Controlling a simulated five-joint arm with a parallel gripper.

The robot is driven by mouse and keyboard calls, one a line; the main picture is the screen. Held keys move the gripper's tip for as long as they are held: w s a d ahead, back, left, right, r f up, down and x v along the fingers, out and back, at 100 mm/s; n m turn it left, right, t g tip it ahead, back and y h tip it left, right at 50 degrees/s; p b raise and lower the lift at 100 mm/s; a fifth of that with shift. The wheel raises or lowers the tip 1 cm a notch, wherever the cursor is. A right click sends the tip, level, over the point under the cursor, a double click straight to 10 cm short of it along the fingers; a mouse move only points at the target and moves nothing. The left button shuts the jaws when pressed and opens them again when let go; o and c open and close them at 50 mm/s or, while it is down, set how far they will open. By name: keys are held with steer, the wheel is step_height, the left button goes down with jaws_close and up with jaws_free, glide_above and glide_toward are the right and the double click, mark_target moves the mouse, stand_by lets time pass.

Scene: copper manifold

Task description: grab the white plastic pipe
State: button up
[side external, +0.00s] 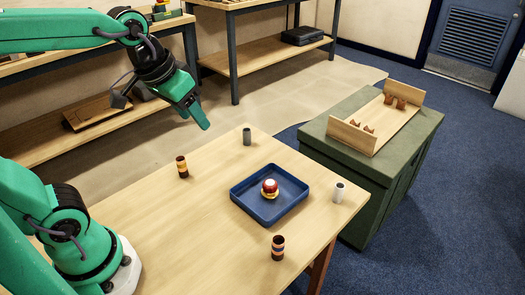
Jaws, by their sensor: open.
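The white plastic pipe (338,192) is a short hollow cylinder standing upright on the wooden table (160,225) near its right edge, just right of the blue tray. My gripper (203,122) is at the end of the green arm, up and to the left, well apart from the pipe and above the table's far side. It is open with nothing seen between its fingers, which overlap in this view.
A blue tray (248,211) holds a red, white and yellow object (270,188). A grey pipe (247,137) and two striped pipes, one left (182,167) and one front (278,247), stand on the table. A green cabinet (370,180) with a wooden rack (375,125) stands right.

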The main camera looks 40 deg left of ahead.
steer(key=w+d+g, duration=0.1)
steer(key=w+d, duration=0.3)
steer(key=w, duration=0.6)
steer(key=n+g, duration=0.3)
steer(key=g, duration=0.1)
glide_above(340, 187)
steer(key=f, duration=1.8)
steer(key=shift+s+a+f, duration=0.1)
steer(key=shift+s+a, duration=0.15)
steer(key=shift+w+d+f, duration=0.1)
steer(key=shift+d+f, duration=0.15)
steer(key=shift+f, duration=1.45)
steer(key=shift+f, duration=0.1)
steer(key=shift+f, duration=2.5)
